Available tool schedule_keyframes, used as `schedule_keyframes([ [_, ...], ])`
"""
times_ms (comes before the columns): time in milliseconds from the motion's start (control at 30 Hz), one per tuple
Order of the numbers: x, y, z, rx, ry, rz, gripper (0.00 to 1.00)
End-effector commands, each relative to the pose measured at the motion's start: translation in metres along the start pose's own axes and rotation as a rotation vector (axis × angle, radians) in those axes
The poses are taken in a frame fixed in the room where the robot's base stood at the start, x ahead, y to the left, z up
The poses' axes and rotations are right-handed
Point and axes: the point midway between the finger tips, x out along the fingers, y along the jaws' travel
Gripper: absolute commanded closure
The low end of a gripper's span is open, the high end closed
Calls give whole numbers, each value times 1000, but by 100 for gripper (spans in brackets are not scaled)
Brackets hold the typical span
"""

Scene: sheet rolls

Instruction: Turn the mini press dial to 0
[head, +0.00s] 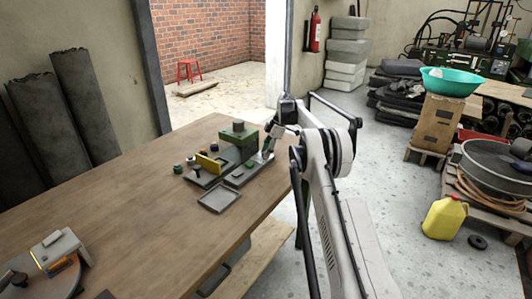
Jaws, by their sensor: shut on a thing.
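The mini press (238,139) is a green block with a grey cylinder on top, standing on a dark base plate on the wooden workbench. My gripper (265,157) reaches down from the right onto the right end of this strip. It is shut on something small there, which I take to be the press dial. The fingers hide the dial, and its marks and setting are too small to read.
A yellow piece (209,163) and small round parts sit left of the press. A shallow grey tray (219,198) lies in front. The workbench (130,215) is mostly clear towards the left, with a grey device (60,250) at its near left corner.

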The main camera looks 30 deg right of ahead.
Motion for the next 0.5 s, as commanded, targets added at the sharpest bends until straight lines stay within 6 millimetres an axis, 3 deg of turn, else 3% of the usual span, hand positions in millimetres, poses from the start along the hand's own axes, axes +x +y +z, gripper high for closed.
schedule_keyframes([
  [167,0,0,0,0,0,0,100],
  [200,0,0,0,0,0,0,68],
  [300,0,0,0,0,0,0,55],
  [500,0,0,0,0,0,0,55],
])
